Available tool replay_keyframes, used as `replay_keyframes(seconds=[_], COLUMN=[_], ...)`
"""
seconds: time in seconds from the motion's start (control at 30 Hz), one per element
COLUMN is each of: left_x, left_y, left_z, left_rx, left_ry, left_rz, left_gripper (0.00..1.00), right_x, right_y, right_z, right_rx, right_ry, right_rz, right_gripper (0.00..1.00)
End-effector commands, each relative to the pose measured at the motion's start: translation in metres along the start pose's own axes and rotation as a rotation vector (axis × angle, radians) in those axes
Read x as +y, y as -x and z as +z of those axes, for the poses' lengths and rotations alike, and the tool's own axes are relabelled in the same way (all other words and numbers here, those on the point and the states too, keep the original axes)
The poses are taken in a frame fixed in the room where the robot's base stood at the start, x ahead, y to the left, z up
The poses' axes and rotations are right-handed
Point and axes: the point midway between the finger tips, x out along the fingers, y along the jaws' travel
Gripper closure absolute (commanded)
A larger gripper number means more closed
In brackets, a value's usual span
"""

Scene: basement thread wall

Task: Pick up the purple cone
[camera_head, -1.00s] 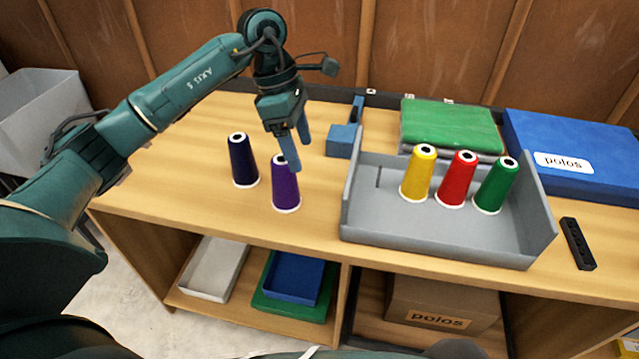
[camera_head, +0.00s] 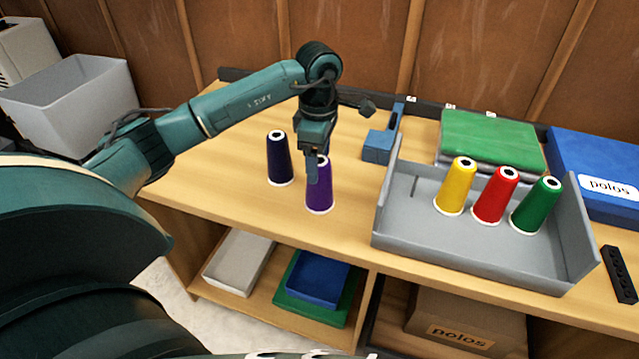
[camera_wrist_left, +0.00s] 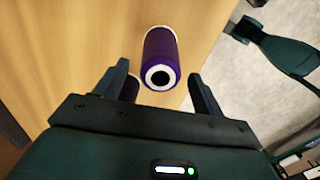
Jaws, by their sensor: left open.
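The purple cone (camera_head: 319,195) stands upright on the wooden tabletop, with a white-rimmed top and a pale base. My left gripper (camera_head: 314,165) is at its top in the head view, pointing down and hiding part of it. In the left wrist view, the purple cone (camera_wrist_left: 161,52) shows ahead of the two open fingers (camera_wrist_left: 160,85), roughly between their tips. Whether the fingers touch it is unclear.
A dark navy cone (camera_head: 279,160) stands close by on the left. A grey tray (camera_head: 400,225) on the right holds yellow (camera_head: 455,187), red (camera_head: 495,197) and green (camera_head: 536,207) cones. A blue block (camera_head: 378,147) lies behind. Bare tabletop lies left of the cones.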

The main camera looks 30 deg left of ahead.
Motion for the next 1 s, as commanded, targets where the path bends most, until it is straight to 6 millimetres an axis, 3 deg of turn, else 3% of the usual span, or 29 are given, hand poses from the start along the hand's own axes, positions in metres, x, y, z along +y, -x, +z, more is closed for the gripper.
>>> replay_keyframes(seconds=[0.2,0.47,1.0], left_x=[-0.001,-0.001,-0.001], left_y=[-0.027,-0.03,-0.029], left_z=[0.002,0.002,0.001], left_rx=[-0.001,-0.001,-0.001], left_ry=[-0.001,-0.001,-0.001], left_rz=[-0.001,0.0,0.0], left_gripper=[0.31,0.31,0.74], right_x=[0.001,0.001,0.001], right_y=[0.001,0.001,0.001], right_z=[0.0,0.001,-0.003], right_rx=[-0.007,-0.008,0.0], right_ry=[0.007,0.009,0.01], right_rz=[0.003,0.003,0.002], right_gripper=[0.33,0.33,0.33])
